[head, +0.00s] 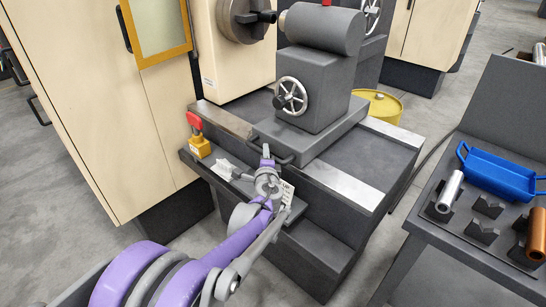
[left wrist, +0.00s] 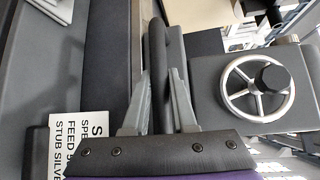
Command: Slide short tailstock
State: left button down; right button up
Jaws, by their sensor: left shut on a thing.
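The grey tailstock (head: 318,85) stands on a flat base across the lathe bed (head: 345,186), with a spoked handwheel (head: 291,96) on its near side. The handwheel also shows at the right of the left wrist view (left wrist: 257,87). A dark bar handle (head: 284,159) sticks out from the near edge of the tailstock base. My left gripper (head: 267,157) is at this handle. In the left wrist view its fingers (left wrist: 159,74) stand on both sides of the dark bar (left wrist: 157,45), shut on it. My right gripper is not in view.
The chuck (head: 242,18) is at the bed's far left end. A red-topped yellow switch box (head: 199,146) stands on the front ledge, left of my arm. A printed card (left wrist: 84,140) is close to my gripper. At right, a dark table holds a blue tray (head: 498,174) and a silver cylinder (head: 450,191).

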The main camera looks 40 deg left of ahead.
pick_arm(q)
jog(key=shift+a+r, duration=0.1)
jog(key=shift+a, duration=0.1)
jog(key=c, duration=0.7)
grip_release()
jog(key=shift+c, duration=0.2)
jog(key=p+v, duration=0.1)
jog(key=v, duration=1)
jog(key=shift+p, duration=0.4)
